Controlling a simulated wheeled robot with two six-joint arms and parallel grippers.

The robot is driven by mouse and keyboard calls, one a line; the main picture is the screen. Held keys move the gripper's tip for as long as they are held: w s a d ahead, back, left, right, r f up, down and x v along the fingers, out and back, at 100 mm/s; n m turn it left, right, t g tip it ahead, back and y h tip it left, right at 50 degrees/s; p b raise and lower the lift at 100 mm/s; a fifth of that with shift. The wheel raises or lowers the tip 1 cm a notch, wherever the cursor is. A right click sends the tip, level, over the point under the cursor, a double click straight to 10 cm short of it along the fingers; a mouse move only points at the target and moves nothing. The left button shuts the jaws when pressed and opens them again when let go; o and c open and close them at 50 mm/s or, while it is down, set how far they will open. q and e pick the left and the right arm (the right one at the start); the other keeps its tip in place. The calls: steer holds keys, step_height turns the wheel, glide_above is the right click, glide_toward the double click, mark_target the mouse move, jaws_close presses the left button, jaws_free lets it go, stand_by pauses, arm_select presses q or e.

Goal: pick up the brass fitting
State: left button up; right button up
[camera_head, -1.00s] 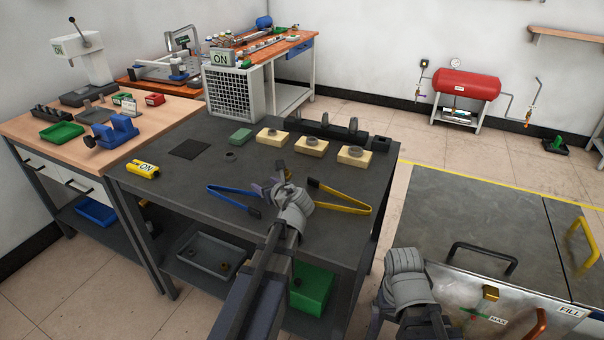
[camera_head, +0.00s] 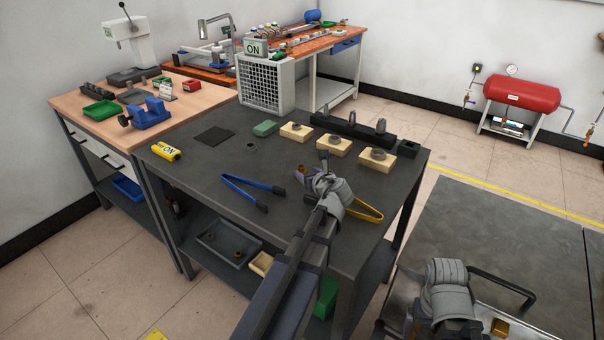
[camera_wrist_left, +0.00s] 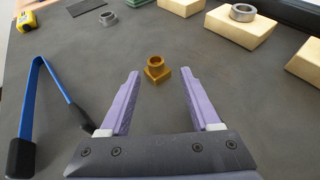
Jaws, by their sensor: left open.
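The brass fitting (camera_wrist_left: 156,72) is a small gold-brown piece with a square base and a round open collar. It stands upright on the dark bench top (camera_wrist_left: 230,75). In the left wrist view my left gripper (camera_wrist_left: 160,78) is open, its two purple fingers on either side of the fitting's line. The fitting shows at the fingertips' level in the picture, apart from both fingers. In the head view my left gripper (camera_head: 312,172) is over the bench, and I cannot make out the fitting there. My right wrist (camera_head: 448,290) is at the lower right; its jaws are not clear.
Blue tongs (camera_head: 250,192) lie left of my left gripper, also in the wrist view (camera_wrist_left: 62,85). Yellow tongs (camera_head: 366,212) lie partly behind my wrist. Wooden blocks with rings (camera_head: 333,146) line the back. A loose grey ring (camera_head: 251,146) lies farther left.

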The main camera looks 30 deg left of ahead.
mark_target(302, 169)
arm_select(q)
steer(key=b+x, duration=0.1)
steer(key=x, duration=0.4)
steer(key=shift+s+a+r+b, duration=0.1)
steer(key=shift+a+r+b, duration=0.05)
steer(key=shift+a+b, duration=0.15)
steer(key=shift+s+d, duration=0.1)
jaws_close()
